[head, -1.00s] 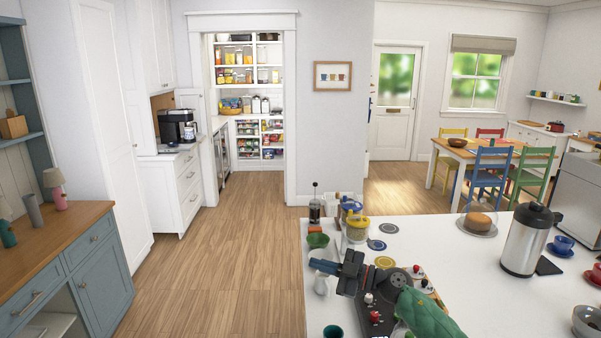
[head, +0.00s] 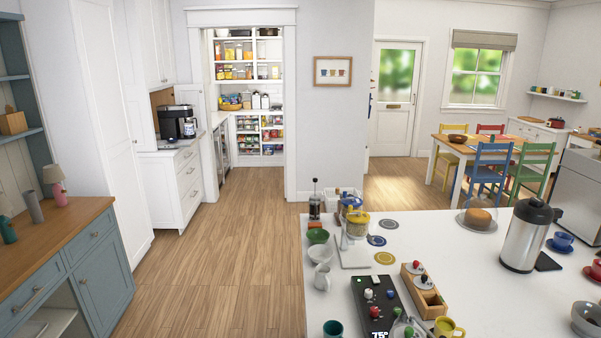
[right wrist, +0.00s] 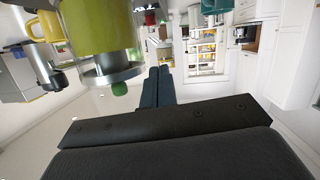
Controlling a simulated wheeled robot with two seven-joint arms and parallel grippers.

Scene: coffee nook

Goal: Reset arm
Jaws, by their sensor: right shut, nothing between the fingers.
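My right gripper (right wrist: 158,72) shows in the right wrist view with its two dark fingers together and nothing between them. Close beside the fingers, at the upper left, is a large yellow-green and clear vessel (right wrist: 100,35) with a green knob, partly cut off by the frame. I cannot tell whether it touches the gripper. Neither gripper shows in the head view, and my left gripper is in no view.
The white counter (head: 440,265) holds a black panel with knobs (head: 375,305), a wooden box (head: 425,290), a yellow mug (head: 447,327), a steel jug (head: 528,237) and a yellow-lidded grinder (head: 355,235). Wooden floor (head: 225,270) lies open to the left.

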